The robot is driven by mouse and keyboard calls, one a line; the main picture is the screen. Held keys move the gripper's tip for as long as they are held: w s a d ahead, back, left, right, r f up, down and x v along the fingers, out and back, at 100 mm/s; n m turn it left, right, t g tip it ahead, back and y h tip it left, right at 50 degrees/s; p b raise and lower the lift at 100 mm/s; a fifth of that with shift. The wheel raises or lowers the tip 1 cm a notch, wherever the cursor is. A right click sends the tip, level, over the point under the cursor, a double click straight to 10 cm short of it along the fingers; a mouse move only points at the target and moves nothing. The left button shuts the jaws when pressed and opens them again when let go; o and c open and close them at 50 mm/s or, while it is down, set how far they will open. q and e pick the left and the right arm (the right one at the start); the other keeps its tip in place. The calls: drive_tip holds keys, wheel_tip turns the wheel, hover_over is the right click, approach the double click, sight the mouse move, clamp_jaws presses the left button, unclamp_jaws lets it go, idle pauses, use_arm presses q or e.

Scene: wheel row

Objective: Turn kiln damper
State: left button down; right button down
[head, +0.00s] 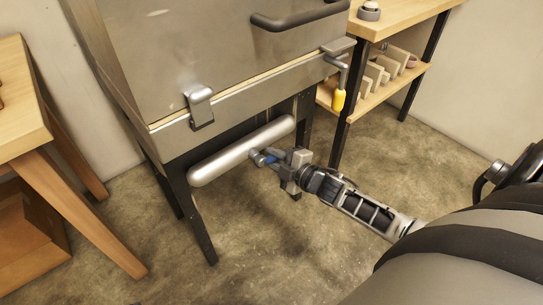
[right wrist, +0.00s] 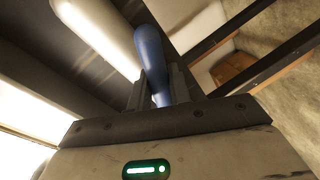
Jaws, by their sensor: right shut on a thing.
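The kiln (head: 215,50) is a large grey metal box on dark legs. Under it runs a silver pipe (head: 235,153), which also shows in the right wrist view (right wrist: 98,32). A blue damper handle (right wrist: 150,52) stands beside the pipe, and a small blue part of it shows in the head view (head: 271,157). My right gripper (head: 270,159) is shut on the blue handle, with its fingers (right wrist: 157,92) on both sides of it. The fingers hide part of the handle. My left gripper is not in view.
A lever with a yellow grip (head: 338,100) hangs at the kiln's right corner. A metal latch (head: 200,105) is on its front. A wooden table (head: 22,100) stands left, and a shelf unit (head: 405,15) stands right. The floor (head: 270,240) in front is clear.

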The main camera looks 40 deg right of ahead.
drive_tip(key=shift+d+r+n+h+p, duration=0.1)
drive_tip(key=shift+r+n+h+p, duration=0.25)
drive_tip(key=shift+n, duration=0.35)
drive_tip(key=shift+d+r+n, duration=0.1)
drive_tip(key=shift+r+n, duration=0.15)
drive_tip(key=shift+n, duration=0.35)
drive_tip(key=shift+r+n+p, duration=0.2)
drive_tip(key=shift+n+p, duration=0.1)
drive_tip(key=shift+n, duration=0.1)
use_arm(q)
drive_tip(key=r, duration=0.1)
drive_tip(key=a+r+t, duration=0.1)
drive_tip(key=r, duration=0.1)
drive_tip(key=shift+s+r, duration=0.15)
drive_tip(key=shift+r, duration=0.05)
use_arm(e)
drive_tip(key=shift+r+h, duration=0.1)
drive_tip(key=shift+h, duration=0.25)
drive_tip(key=shift+n, duration=0.3)
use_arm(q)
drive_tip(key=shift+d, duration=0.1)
use_arm(e)
drive_tip(key=c, duration=1.3)
unclamp_jaws()
drive_tip(key=shift+c, duration=0.2)
